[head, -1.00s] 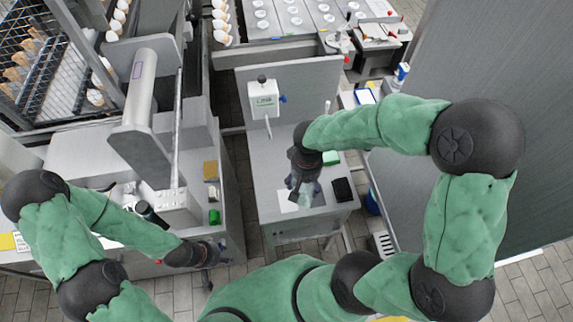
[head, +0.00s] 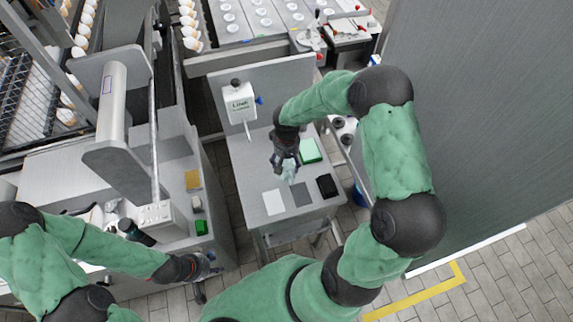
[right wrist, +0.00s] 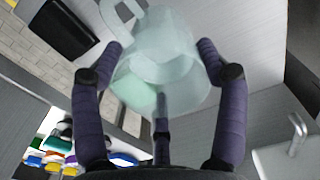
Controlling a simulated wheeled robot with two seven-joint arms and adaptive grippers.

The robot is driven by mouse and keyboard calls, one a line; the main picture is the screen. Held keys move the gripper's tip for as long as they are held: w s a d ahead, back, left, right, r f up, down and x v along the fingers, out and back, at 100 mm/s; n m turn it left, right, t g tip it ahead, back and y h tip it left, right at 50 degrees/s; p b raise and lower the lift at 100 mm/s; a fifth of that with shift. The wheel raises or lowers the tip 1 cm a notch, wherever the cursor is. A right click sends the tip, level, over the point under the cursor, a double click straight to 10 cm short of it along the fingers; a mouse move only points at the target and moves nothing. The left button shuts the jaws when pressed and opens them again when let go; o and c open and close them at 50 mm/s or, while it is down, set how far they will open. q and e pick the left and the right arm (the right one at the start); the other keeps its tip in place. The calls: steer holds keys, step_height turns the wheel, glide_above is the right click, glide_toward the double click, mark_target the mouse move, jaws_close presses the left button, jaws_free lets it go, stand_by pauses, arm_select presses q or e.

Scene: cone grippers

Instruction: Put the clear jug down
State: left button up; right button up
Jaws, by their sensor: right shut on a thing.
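The clear jug (head: 290,172) is pale, see-through and slightly green, over the small grey table (head: 246,172). My right gripper (head: 285,157) is around it, and the jug looks tilted in the head view. In the right wrist view the dark fingers close on the jug (right wrist: 160,45) from several sides, and its handle (right wrist: 120,14) points to the upper left. I cannot tell whether the jug touches the table. My left gripper (head: 207,268) is far to the left, beside the grey machine; its fingers are too small to read.
A white dispenser (head: 240,102) hangs on the table's back panel. The table's front left is clear.

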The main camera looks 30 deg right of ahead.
mark_target(287, 165)
steer(key=shift+w+d+f, duration=0.25)
steer(key=shift+w+f, duration=0.1)
steer(key=shift+f, duration=0.2)
steer(key=shift+w+f, duration=0.1)
steer(key=shift+f, duration=1.45)
steer(key=shift+b, duration=0.3)
steer(key=shift+f, duration=0.2)
steer(key=o, duration=1.4)
steer(key=shift+r, duration=0.1)
